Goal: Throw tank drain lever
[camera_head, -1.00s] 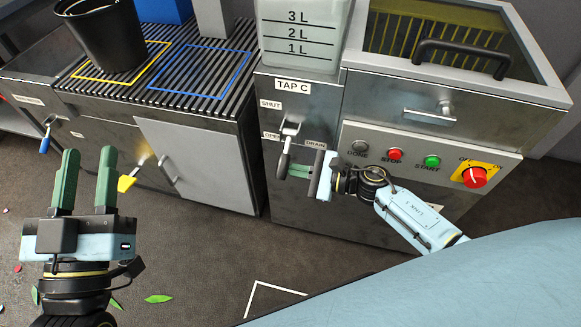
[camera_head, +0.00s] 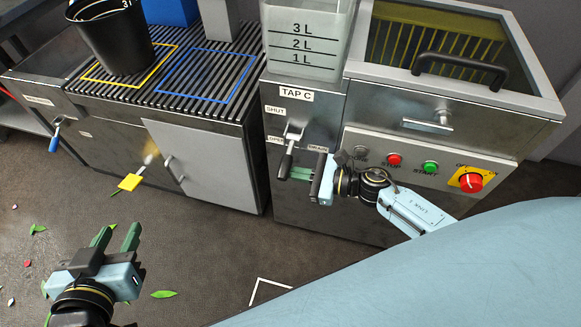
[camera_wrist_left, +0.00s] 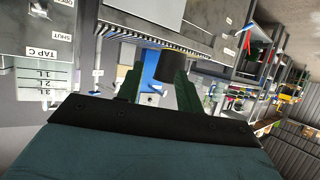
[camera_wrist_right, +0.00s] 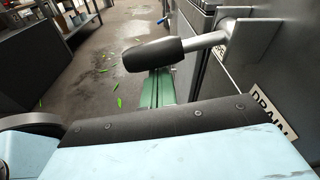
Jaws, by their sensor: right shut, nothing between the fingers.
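The tank drain lever (camera_head: 286,160) has a silver stem and a black handle. It sticks out below the TAP C label on the tank cabinet, among the SHUT, OPEN and DRAIN labels; its handle hangs down in the head view. My right gripper (camera_head: 297,173) is shut and empty, its green fingers close beside the handle on its right. In the right wrist view the handle (camera_wrist_right: 153,54) crosses in front of the closed fingers (camera_wrist_right: 157,90); I cannot tell whether they touch. My left gripper (camera_head: 118,236) is open and empty, low over the floor at left.
The tank (camera_head: 309,45) with litre marks stands above the lever. A black bucket (camera_head: 112,42) stands on the slatted bench. Leaves litter the floor.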

